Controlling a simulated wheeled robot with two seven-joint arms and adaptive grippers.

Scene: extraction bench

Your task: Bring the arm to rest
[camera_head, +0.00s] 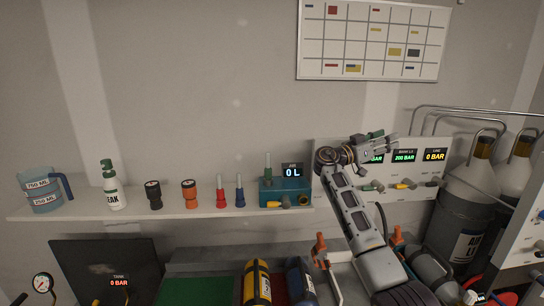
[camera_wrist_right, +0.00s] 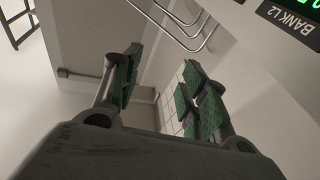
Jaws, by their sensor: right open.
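My right gripper (camera_head: 376,146) is raised in front of the gauge panel (camera_head: 331,150), with its arm coming up from the lower right. Its fingers point to the right and partly cover the panel's left readout. In the right wrist view, the two green-padded fingers (camera_wrist_right: 162,82) stand apart with nothing between them. My left arm and gripper do not show.
Grey cylinders (camera_head: 466,200) stand at the right. Yellow (camera_head: 257,283) and dark cylinders lie below.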

